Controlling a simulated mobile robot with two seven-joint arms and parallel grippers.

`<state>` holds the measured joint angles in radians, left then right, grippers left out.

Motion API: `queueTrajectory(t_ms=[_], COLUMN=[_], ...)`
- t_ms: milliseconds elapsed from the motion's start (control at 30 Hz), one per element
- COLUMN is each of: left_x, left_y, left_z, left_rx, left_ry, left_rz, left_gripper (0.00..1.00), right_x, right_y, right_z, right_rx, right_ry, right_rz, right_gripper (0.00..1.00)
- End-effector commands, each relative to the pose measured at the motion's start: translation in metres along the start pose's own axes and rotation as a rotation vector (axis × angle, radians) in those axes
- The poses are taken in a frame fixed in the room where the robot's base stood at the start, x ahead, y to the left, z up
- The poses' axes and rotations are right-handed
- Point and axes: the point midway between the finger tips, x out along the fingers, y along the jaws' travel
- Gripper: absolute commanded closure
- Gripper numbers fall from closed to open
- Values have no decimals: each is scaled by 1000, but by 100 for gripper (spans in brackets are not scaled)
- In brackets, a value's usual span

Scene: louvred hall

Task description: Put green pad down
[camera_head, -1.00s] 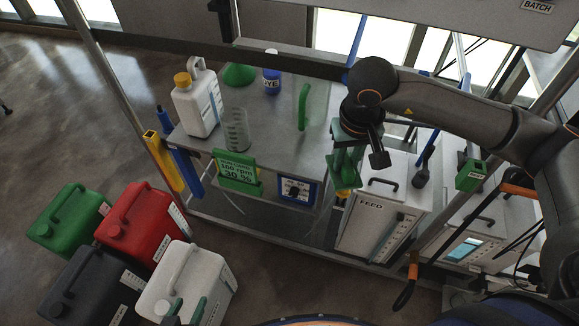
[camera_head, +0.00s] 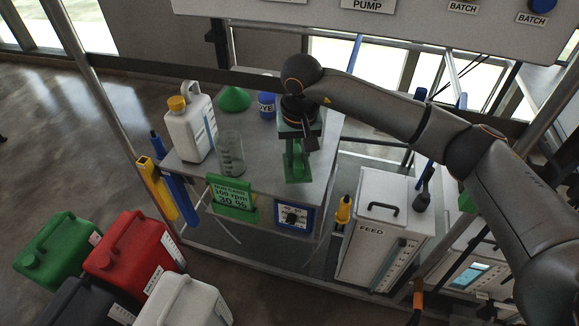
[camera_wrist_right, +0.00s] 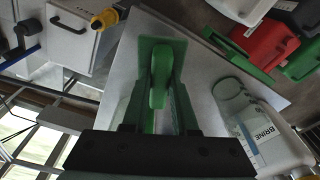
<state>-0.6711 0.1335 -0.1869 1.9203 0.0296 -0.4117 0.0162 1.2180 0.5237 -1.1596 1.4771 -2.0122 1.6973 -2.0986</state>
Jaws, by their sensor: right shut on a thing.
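My right gripper (camera_head: 298,152) is over the right part of the grey bench top (camera_head: 262,165), pointing down. It is shut on the upright grip of the green pad (camera_head: 298,175). In the right wrist view the pad (camera_wrist_right: 150,45) is a flat green plate with a rounded grip between my green fingers (camera_wrist_right: 161,100). The plate lies at or just above the bench top; I cannot tell whether it touches. My left gripper is not in view.
A green sign (camera_head: 232,196) and a dial box (camera_head: 294,217) are at the front edge. The FEED box (camera_head: 372,225) stands right.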

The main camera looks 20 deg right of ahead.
Motion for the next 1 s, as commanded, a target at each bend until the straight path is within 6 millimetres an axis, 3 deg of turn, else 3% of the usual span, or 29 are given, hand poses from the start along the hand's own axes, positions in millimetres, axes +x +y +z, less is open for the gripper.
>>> queueTrajectory(t_ms=[100, 367, 533, 933, 967, 1000], left_x=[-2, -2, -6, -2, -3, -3], left_y=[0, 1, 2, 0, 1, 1], left_z=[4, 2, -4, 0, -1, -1], left_rx=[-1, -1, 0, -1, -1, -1], left_ry=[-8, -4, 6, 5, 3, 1], left_rz=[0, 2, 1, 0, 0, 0], left_gripper=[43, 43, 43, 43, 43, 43], right_x=[15, 30, 54, 63, 61, 60], right_y=[-9, -17, -16, -16, -16, -16], right_z=[-6, -12, -7, -7, -8, -8], right_rx=[0, -1, 0, -1, -1, -1], right_ry=[0, -1, -3, 2, 2, 2], right_rz=[-1, 0, -1, 0, 0, 0], right_gripper=[100, 100, 100, 100, 70, 66])
